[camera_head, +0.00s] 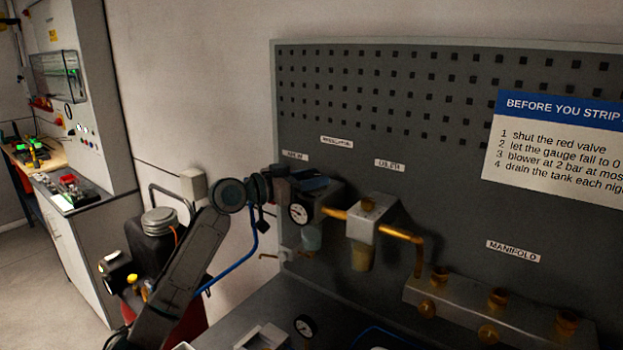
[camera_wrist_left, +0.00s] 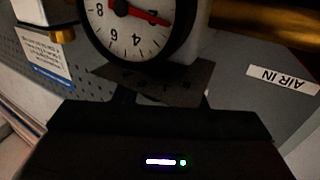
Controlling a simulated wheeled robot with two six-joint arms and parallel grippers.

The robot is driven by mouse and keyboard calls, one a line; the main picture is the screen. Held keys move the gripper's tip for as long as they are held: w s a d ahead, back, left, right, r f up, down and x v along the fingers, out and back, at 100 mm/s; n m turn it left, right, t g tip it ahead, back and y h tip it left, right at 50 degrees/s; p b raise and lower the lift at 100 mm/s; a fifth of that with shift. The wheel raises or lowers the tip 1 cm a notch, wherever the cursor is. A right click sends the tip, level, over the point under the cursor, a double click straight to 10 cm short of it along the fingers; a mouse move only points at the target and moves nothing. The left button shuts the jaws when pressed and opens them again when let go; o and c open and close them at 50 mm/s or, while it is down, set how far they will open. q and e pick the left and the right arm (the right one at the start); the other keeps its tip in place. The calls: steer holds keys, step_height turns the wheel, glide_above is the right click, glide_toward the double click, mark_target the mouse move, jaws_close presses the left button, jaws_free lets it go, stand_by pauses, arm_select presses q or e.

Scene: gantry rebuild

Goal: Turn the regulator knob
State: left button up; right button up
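The regulator (camera_head: 328,196) is a grey block with a round white gauge (camera_head: 298,213) on its front, mounted on the dark pegboard. My left gripper (camera_head: 308,184) is dark and sits at the regulator's top left, very close to it. The regulator knob cannot be made out; the gripper may hide it. In the left wrist view the gauge (camera_wrist_left: 133,22) fills the top, with a red needle on a white dial. The dark finger parts lie just below it, and I cannot tell whether they are open or touching anything. My right gripper is not in view.
The manifold (camera_head: 465,300) has several brass fittings. A small loose gauge (camera_head: 305,327) stands on the bench below.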

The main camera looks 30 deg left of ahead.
arm_select(q)
steer(key=shift+r+n+t+y+p, duration=0.15)
steer(key=shift+n+t+y+p, duration=0.25)
steer(key=shift+p, duration=0.4)
steer(key=n+t+y+p, duration=0.1)
steer(key=y+p, duration=0.1)
steer(key=n+y+p, duration=0.2)
steer(key=y+p, duration=0.1)
steer(key=shift+d+r+n+t, duration=0.15)
steer(key=shift+n+t, duration=0.15)
steer(key=shift+t, duration=0.1)
steer(key=n+y+p, duration=0.1)
steer(key=y, duration=0.2)
steer(key=shift+n, duration=0.4)
steer(key=shift+f+n+y+p, duration=0.15)
steer(key=shift+n+y, duration=0.25)
steer(key=shift+y, duration=0.2)
steer(key=shift+f+n+y+p, duration=0.15)
steer(key=shift+n+y, duration=0.25)
steer(key=shift+y, duration=0.2)
steer(key=shift+n+y, duration=0.4)
steer(key=shift+y, duration=0.3)
steer(key=n+y+b, duration=0.1)
steer(key=n+y, duration=0.1)
steer(key=y, duration=0.1)
steer(key=shift+f+g, duration=0.1)
steer(key=shift+g, duration=0.2)
steer(key=shift+n+g+y+b, duration=0.45)
steer(key=shift+n+y, duration=0.25)
steer(key=shift+y, duration=0.4)
